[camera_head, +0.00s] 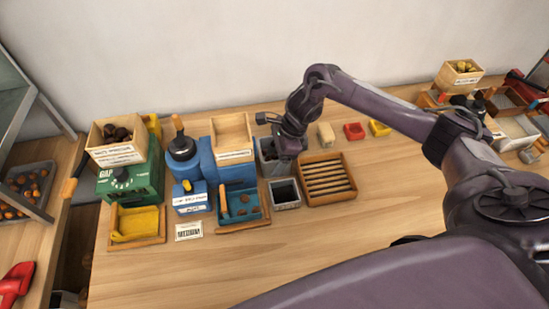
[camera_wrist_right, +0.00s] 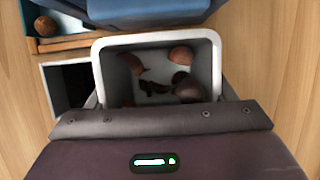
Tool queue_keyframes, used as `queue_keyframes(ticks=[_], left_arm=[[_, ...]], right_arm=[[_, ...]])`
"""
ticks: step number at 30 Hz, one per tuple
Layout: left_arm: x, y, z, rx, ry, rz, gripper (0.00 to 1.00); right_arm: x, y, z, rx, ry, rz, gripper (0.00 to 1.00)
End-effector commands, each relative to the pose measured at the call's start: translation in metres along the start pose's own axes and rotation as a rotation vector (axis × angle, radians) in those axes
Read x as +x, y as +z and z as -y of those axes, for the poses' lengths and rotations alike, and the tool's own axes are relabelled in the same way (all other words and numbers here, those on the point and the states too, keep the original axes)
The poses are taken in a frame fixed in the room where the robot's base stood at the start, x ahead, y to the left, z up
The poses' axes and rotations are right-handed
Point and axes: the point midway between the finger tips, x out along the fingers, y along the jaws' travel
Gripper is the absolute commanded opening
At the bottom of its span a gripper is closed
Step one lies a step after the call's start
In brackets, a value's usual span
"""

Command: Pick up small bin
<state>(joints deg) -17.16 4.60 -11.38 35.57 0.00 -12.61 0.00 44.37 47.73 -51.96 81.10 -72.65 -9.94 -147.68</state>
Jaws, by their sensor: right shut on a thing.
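The small bin (camera_head: 268,164) is grey with a pale rim and stands behind a second, dark-inside bin. In the right wrist view the small bin (camera_wrist_right: 103,75) fills the middle, open side up, with several brown chestnut pieces (camera_wrist_right: 182,82) inside. My right gripper (camera_head: 278,150) reaches down over it and is shut on it; the wrist view shows its wall close against my gripper body. Its base is hidden, so I cannot tell whether it touches the table. My left gripper is not in view.
The dark-inside bin (camera_head: 285,206) stands just in front. A blue machine (camera_head: 236,173) with a blue tray (camera_head: 228,214) is close on the left. A slatted wooden tray (camera_head: 327,198) is on the right. The table front is clear.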

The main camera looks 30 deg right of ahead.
Motion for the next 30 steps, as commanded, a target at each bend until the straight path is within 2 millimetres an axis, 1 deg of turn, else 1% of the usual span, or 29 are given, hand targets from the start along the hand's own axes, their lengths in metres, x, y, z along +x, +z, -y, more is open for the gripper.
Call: queue_keyframes(ticks=[1, 6, 14, 19, 23, 26, 28, 30], left_arm=[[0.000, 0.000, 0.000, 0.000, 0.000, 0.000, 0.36], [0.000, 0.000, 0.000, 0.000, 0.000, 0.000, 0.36], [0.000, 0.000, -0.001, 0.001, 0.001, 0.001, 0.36], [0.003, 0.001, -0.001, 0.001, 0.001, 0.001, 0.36], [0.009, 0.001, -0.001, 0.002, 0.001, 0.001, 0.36], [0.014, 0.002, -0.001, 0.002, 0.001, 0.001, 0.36], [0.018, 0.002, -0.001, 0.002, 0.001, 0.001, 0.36], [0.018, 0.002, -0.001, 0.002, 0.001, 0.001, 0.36]], right_arm=[[-0.001, 0.000, 0.000, 0.000, -0.001, 0.001, 0.56], [-0.001, 0.000, 0.000, 0.000, -0.001, 0.001, 0.33], [-0.002, 0.001, 0.001, 0.000, -0.002, 0.002, 0.32], [-0.010, 0.004, 0.002, -0.003, -0.004, 0.002, 0.32], [-0.024, 0.010, 0.002, -0.004, -0.006, 0.002, 0.32], [-0.041, 0.018, 0.002, -0.004, -0.007, 0.004, 0.32], [-0.054, 0.023, 0.002, -0.004, -0.008, 0.002, 0.32], [-0.071, 0.030, 0.003, -0.005, -0.008, 0.003, 0.32]])
